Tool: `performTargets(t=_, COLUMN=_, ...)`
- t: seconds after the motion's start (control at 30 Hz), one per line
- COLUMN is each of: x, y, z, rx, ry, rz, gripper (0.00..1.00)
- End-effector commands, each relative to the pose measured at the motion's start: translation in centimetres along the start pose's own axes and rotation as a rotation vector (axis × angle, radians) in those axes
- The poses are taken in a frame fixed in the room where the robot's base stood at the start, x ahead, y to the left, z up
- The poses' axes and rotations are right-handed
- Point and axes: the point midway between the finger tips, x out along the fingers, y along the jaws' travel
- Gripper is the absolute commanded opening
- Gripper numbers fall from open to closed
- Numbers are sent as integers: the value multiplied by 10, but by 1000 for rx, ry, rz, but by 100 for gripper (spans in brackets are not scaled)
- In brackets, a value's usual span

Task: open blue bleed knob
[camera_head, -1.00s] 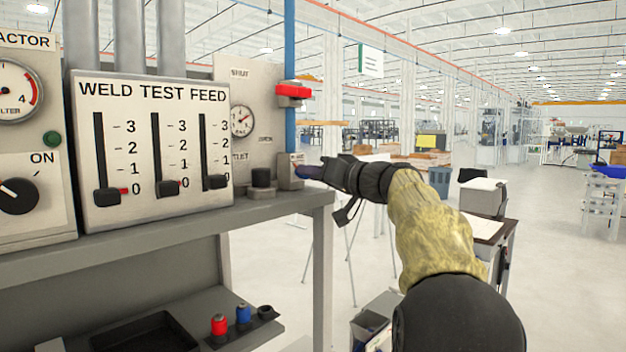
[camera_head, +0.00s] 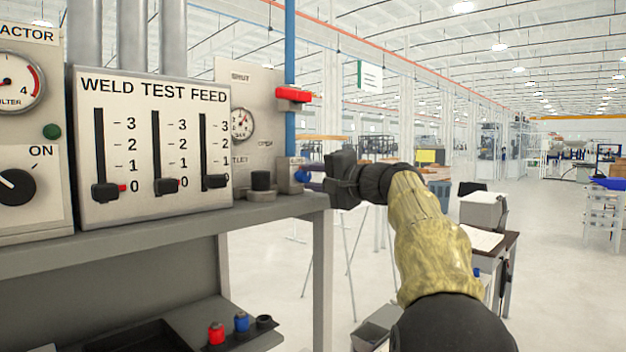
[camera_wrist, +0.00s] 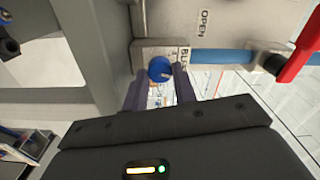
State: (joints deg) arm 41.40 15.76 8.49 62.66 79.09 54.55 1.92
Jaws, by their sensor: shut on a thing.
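The blue bleed knob (camera_head: 302,176) sits on a small grey block (camera_head: 284,178) at the right end of the panel shelf. In the wrist view the round blue knob (camera_wrist: 160,69) shows between the two dark fingers. My gripper (camera_head: 314,180) reaches it from the right in the head view. Its fingers (camera_wrist: 158,80) in the wrist view are shut on the knob. Part of the label on the block is hidden behind the knob and fingers.
A red lever (camera_head: 294,95) sits on the blue pipe (camera_head: 290,45) above the knob. A gauge (camera_head: 241,124) and a black knob (camera_head: 261,183) are left of it. The slider panel (camera_head: 150,150) stands further left.

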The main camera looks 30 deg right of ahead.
Motion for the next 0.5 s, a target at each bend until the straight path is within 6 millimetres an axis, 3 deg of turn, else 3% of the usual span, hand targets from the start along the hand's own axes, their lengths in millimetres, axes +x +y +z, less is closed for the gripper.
performTargets(t=0.5, x=1, y=-2, z=2, rx=412, ry=-6, rz=-2, gripper=4)
